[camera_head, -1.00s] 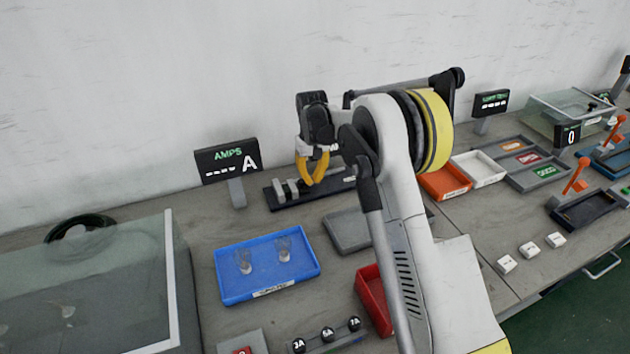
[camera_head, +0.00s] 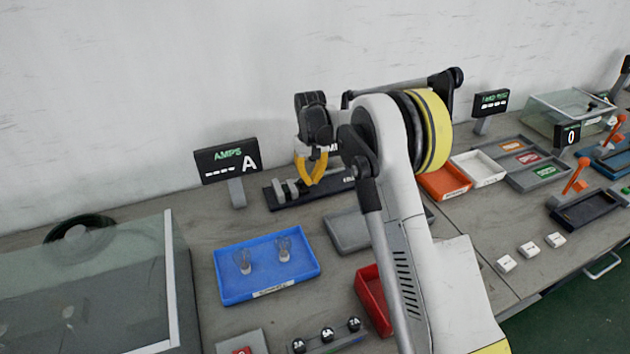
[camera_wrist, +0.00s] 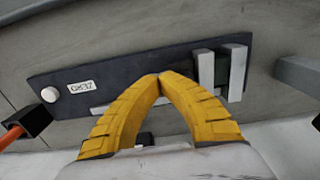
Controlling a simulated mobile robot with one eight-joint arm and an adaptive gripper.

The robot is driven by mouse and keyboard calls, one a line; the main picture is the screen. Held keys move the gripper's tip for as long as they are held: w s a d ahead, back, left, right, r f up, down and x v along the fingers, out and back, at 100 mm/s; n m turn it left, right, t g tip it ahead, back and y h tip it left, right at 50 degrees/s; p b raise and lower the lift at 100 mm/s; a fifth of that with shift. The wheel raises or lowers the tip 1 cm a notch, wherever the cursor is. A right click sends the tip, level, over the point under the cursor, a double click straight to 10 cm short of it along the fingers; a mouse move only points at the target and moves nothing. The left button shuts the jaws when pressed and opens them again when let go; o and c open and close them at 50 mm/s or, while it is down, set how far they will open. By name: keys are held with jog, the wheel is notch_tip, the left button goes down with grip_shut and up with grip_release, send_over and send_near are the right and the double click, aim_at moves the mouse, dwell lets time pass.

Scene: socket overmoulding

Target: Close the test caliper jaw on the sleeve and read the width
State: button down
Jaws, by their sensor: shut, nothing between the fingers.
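The test caliper (camera_head: 337,187) is a dark flat bar near the wall, partly hidden by my arm. It also shows in the wrist view (camera_wrist: 120,72), with a white label and a round white button at its left end. Two pale upright jaws (camera_wrist: 206,72) stand on it, close together. A dark gap or dark piece (camera_wrist: 223,70) lies between them; I cannot tell whether it is a sleeve. My yellow gripper (camera_head: 312,184) is shut and empty above the bar, beside the jaws. Its tips meet in the wrist view (camera_wrist: 160,76), left of the jaws and apart from them.
An AMPS display (camera_head: 227,161) showing dashes stands left of the caliper. In front are a blue tray (camera_head: 229,288) with two clear pieces, a grey tray (camera_head: 347,232) and a red bin (camera_head: 372,300). A glass-sided case (camera_head: 172,270) stands at left.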

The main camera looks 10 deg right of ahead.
jog(key=shift+w+d, duration=0.15)
jog(key=shift+d, duration=0.4)
notch_tip(320, 180, up, 7)
jog(key=p, duration=0.4)
dwell(0.3)
